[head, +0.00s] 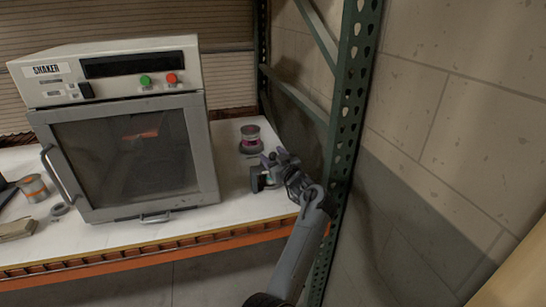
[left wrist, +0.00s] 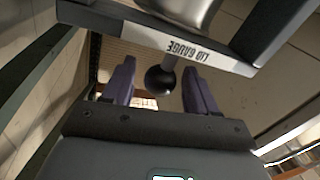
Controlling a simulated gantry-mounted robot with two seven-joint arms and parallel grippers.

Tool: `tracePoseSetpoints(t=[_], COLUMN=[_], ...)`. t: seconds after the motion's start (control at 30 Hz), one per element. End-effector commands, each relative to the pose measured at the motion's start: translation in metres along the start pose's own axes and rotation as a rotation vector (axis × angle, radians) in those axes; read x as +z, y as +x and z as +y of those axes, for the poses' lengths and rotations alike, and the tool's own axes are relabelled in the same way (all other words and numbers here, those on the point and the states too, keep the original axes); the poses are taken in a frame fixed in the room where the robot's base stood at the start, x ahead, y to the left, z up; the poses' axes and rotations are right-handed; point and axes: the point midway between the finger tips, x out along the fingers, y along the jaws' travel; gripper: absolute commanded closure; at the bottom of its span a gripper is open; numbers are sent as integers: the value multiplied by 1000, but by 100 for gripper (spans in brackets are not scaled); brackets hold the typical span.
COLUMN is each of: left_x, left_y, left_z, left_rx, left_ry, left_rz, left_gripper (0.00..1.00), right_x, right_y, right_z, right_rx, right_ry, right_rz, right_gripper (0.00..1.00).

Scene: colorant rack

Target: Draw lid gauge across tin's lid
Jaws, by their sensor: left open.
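The tin (head: 250,134), with a pink band, stands on a dark round base (head: 250,148) on the shelf right of the shaker. My left gripper (head: 270,165) is just in front of and right of the tin. In the left wrist view its two purple fingers (left wrist: 161,88) are open, one on each side of a dark ball knob (left wrist: 160,79), with gaps showing. The lid gauge (left wrist: 185,46) is a dark frame with a pale label, just beyond the fingers. In the head view a dark block, probably the gauge (head: 257,180), sits beside the gripper.
The large shaker cabinet (head: 120,130) fills the left, its door shut. A grey tin with an orange band (head: 32,187) stands left of it. A green perforated post (head: 350,95) rises close right of my arm. White shelf (head: 228,150) is bare around the tin.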

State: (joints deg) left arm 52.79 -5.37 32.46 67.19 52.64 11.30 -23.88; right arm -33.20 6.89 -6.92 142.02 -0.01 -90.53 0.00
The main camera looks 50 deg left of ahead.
Motion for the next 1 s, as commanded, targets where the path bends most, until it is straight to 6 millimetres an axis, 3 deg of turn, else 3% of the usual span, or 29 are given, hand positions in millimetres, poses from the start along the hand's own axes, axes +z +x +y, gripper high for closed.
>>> tracePoseSetpoints(t=[0.17, 0.63, 1.0], left_x=[0, 0, 0], left_y=[-17, -91, -107], left_z=[1, 0, 0], left_rx=[2, 2, 0], left_ry=[1, 0, 0], left_rz=[-1, -1, 0], left_gripper=[42, 42, 42], right_x=[-2, -4, -4], right_y=[-4, -14, -15], right_z=[-1, 0, 2], right_rx=[-3, -2, 5], right_ry=[5, 4, -5], right_rz=[1, 1, 0], right_gripper=[100, 100, 100])
